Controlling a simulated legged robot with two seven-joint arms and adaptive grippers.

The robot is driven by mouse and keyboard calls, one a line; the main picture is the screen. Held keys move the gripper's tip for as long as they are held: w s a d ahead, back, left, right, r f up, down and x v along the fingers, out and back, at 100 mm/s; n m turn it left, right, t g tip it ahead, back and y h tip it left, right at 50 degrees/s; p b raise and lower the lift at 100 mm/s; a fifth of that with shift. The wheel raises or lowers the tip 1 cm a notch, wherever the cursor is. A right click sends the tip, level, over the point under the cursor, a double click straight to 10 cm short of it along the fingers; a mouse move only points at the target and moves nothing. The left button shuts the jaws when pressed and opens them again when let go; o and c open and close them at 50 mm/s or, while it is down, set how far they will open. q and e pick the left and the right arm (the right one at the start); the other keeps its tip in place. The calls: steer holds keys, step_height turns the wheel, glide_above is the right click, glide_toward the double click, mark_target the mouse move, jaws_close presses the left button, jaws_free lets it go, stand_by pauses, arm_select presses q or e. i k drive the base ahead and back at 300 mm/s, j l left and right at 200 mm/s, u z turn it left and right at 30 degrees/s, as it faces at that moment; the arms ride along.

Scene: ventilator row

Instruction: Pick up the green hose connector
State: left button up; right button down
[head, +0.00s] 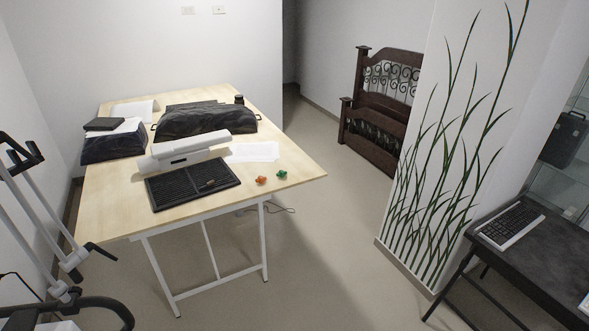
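The green hose connector (282,174) is a small piece lying on the light wooden table (285,200), close to its right front part. A similar small orange piece (261,180) lies just to its left, a little apart. Nothing touches or covers the green connector. Neither of my grippers shows in the head view.
A black ribbed tray or mat (166,193) with a small dark item, a white device (190,150), white papers (255,152) and black bags (205,118) occupy the table. Equipment with white tubes and black handles (35,215) stands at left. The floor right of the table is clear.

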mark_target(282, 174)
steer(key=i+z, duration=0.3)
steer(key=i, duration=0.2)
steer(key=i+j+z, duration=0.35)
steer(key=i, duration=0.15)
steer(key=i+j+z, duration=0.3)
steer(key=i, duration=0.2)
steer(key=l, duration=0.1)
